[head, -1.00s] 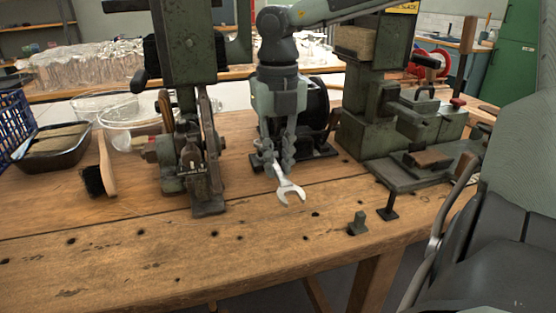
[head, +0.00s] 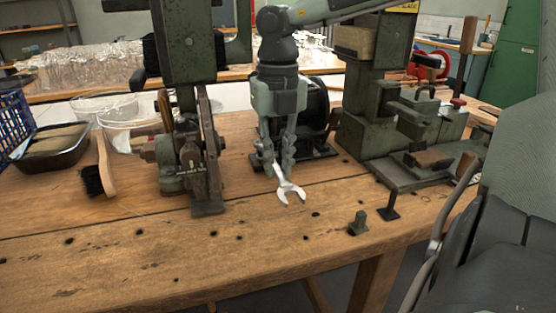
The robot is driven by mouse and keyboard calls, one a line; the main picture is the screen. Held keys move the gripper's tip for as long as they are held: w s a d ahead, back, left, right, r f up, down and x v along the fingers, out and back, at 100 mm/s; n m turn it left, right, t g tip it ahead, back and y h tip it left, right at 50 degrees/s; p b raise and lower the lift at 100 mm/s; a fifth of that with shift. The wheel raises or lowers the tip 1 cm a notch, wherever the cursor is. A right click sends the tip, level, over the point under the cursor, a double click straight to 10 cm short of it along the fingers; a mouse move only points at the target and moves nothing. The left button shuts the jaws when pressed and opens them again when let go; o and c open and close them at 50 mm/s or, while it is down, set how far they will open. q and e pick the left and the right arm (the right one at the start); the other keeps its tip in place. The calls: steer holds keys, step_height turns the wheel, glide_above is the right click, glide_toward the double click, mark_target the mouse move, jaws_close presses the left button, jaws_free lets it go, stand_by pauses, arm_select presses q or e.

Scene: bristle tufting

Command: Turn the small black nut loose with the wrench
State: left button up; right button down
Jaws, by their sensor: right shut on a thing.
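My right gripper (head: 279,168) hangs in the middle of the head view, pointing down, with its fingers shut on a silver open-ended wrench (head: 289,191). The wrench's open jaw points down and toward the front, over the wooden bench. It looks apart from the machines around it. Its handle is mostly hidden by the fingers. I cannot pick out the small black nut; it may be hidden or too small to tell. My left gripper is not in view.
A green tufting machine (head: 188,50) stands left of the gripper, and another green machine (head: 369,125) stands right. A dark motor-like unit (head: 314,105) is behind. A brush (head: 104,168) and black tray (head: 52,150) lie left. The bench front (head: 150,245) is mostly clear.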

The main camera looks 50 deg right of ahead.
steer(key=shift+f+b, duration=0.3)
steer(key=shift+b, duration=0.15)
stand_by(0.3)
stand_by(0.8)
steer(key=shift+f+b, duration=0.7)
steer(key=shift+b, duration=0.35)
stand_by(0.5)
steer(key=shift+d, duration=0.1)
steer(key=shift+s+d+n+p, duration=0.25)
steer(key=shift+d+n, duration=0.3)
steer(key=shift+n, duration=0.05)
steer(key=shift+s+d+n+p, duration=0.2)
steer(key=shift+s+d+n, duration=0.05)
steer(key=shift+d+n, duration=0.35)
steer(key=shift+s+d+n+p, duration=0.25)
steer(key=shift+d+n+p, duration=0.2)
steer(key=shift+d+n, duration=0.75)
steer(key=shift+d+n+p, duration=0.5)
steer(key=shift+d+n, duration=0.7)
steer(key=shift+d, duration=0.1)
steer(key=shift+w+d+n+p, duration=0.15)
steer(key=shift+d+n+p, duration=0.15)
steer(key=shift+d+n, duration=0.35)
steer(key=shift+w+d+n+p, duration=0.15)
steer(key=shift+d+n+p, duration=0.1)
steer(key=shift+d+n, duration=0.35)
